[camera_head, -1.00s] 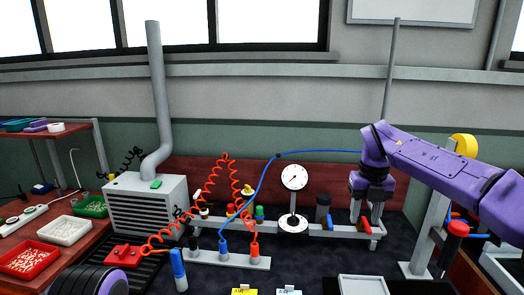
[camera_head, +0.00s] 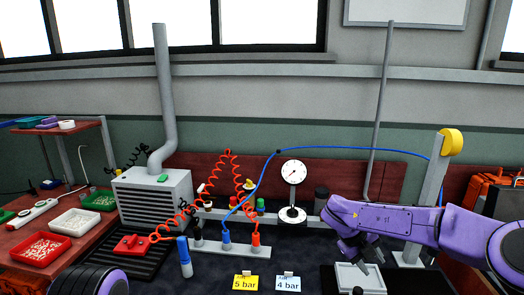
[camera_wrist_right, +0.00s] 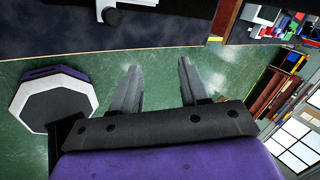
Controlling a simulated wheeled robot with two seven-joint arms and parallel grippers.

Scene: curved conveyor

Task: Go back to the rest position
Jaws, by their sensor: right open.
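My right gripper (camera_head: 368,256) hangs at the front right of the dark bench, by the grey tray (camera_head: 345,283). In the right wrist view its two fingers (camera_wrist_right: 160,88) are spread apart with nothing between them; green floor and the bench edge show beyond. Part of my left arm (camera_head: 85,282) shows at the bottom left of the head view, but its gripper does not. The pressure gauge (camera_head: 293,174) stands upright at the back of the bench.
A manifold with coloured fittings (camera_head: 225,250) and red coiled hoses stands left of centre. A blue hose (camera_head: 340,149) runs to the post (camera_head: 433,185) at the right. Cards reading 5 bar (camera_head: 245,283) and 4 bar (camera_head: 288,284) stand at the front.

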